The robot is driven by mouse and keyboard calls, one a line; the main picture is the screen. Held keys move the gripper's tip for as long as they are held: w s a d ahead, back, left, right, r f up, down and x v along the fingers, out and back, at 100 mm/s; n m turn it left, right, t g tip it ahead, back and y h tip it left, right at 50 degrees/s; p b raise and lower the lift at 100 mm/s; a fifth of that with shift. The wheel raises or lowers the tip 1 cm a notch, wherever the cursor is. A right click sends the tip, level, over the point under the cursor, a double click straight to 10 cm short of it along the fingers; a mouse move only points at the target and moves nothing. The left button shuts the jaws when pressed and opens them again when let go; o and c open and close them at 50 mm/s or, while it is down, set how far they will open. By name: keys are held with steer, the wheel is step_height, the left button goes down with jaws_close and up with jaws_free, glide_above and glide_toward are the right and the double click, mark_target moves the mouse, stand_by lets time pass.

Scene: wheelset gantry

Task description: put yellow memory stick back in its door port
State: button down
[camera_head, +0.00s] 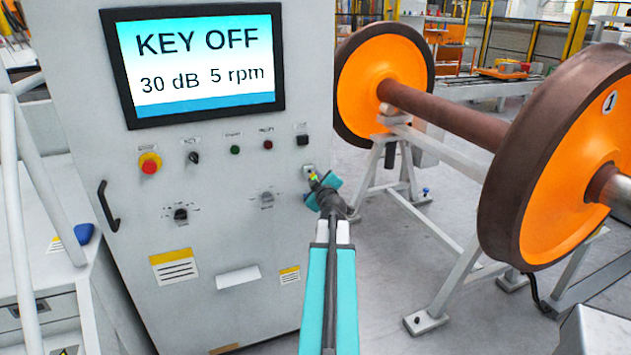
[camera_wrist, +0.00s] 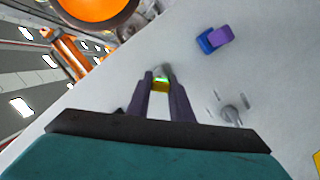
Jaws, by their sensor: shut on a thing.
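My gripper (camera_head: 319,184) reaches the right side of the grey cabinet door (camera_head: 225,230). Its fingers are shut on the small yellow memory stick (camera_wrist: 160,87), which shows between the fingertips in the wrist view. The stick (camera_head: 314,178) is only a small yellow patch in the head view. A small green spot shows at its far end. The door port (camera_head: 308,168) is a small light fitting right at the stick's far end. The fingers and stick partly cover it, and I cannot tell whether the stick is inside it or just in front.
The cabinet screen (camera_head: 200,62) reads "KEY OFF, 30 dB 5 rpm". A red emergency button (camera_head: 150,164), several small controls and a rotary knob (camera_head: 267,198) sit on the door. To the right, an orange wheelset (camera_head: 560,150) stands on a grey frame.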

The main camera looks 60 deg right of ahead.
steer(key=shift+r+x, duration=0.2)
steer(key=shift+x, duration=1.1)
stand_by(0.5)
steer(key=c, duration=1.5)
jaws_free()
steer(key=shift+w+a, duration=0.15)
steer(key=shift+w, duration=0.05)
steer(key=shift+s, duration=0.1)
steer(key=b+v, duration=0.4)
steer(key=v, duration=0.4)
steer(key=shift+s+a, duration=0.25)
steer(key=shift+a+b, duration=0.1)
steer(key=shift+b, duration=0.35)
steer(key=b+v, duration=0.2)
steer(key=b, duration=0.3)
steer(key=shift+s+a, duration=0.1)
steer(key=b, duration=0.3)
steer(key=shift+s+a+r, duration=0.15)
steer(key=shift+s+a, duration=0.05)
steer(key=shift+a, duration=0.05)
